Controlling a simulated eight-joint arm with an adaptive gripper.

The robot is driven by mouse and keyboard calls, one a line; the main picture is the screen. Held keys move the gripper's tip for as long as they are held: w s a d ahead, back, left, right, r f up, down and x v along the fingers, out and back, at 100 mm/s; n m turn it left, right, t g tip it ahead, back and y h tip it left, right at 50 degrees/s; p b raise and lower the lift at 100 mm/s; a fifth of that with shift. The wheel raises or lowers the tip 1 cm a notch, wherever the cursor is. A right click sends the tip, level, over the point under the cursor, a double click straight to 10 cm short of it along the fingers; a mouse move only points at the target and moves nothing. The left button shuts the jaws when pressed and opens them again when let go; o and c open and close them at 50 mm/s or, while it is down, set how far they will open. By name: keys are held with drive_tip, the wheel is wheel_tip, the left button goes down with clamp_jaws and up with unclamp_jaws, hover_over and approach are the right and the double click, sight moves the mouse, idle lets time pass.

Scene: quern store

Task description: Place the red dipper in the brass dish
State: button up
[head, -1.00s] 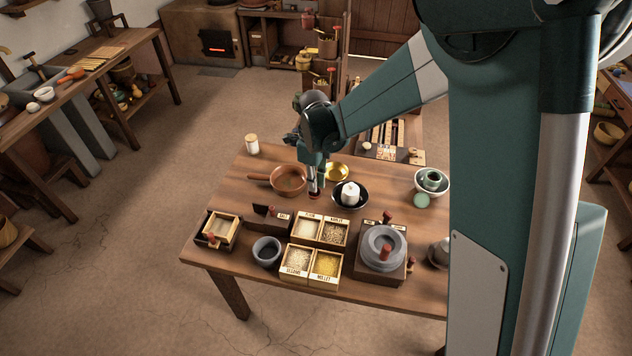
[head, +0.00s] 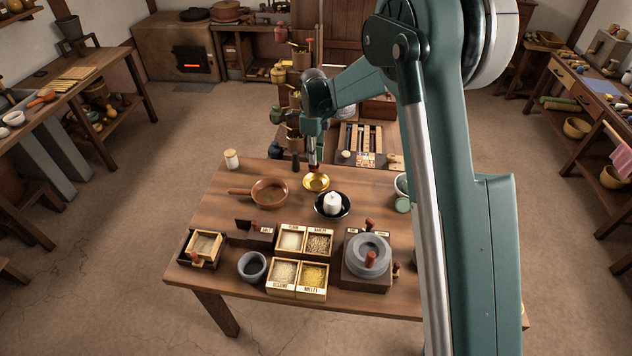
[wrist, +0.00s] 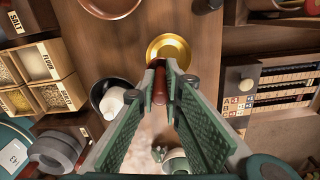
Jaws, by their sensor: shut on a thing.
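The brass dish (head: 323,186) sits on the table behind the black bowl. It also shows in the wrist view (wrist: 168,42), just beyond my fingertips. My gripper (head: 313,163) points down over the dish's back part in the head view. In the wrist view my gripper (wrist: 163,66) is shut on the red dipper (wrist: 159,86), which lies between the green finger pads. Only a small red part of the dipper (head: 313,169) shows below the fingers in the head view. I cannot tell whether it touches the dish.
A black bowl (head: 344,213) with a white thing in it stands in front of the dish. A reddish-brown pan (head: 270,191) is to the left. Labelled grain boxes (head: 297,292) and a stone quern (head: 367,257) stand nearer the front. A shelf unit is behind the table.

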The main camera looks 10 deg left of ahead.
drive_tip(key=shift+w+d, duration=0.2)
drive_tip(key=shift+w, duration=0.3)
drive_tip(key=shift+w+d, duration=0.15)
drive_tip(key=shift+w, duration=0.3)
hover_over(316, 184)
drive_tip(key=shift+f+b, duration=0.35)
drive_tip(key=shift+f, duration=2.75)
drive_tip(key=shift+f, duration=1.9)
drive_tip(key=shift+d+f+b, duration=0.1)
drive_tip(key=shift+b, duration=0.25)
drive_tip(key=o, duration=0.7)
drive_tip(key=shift+o, duration=0.4)
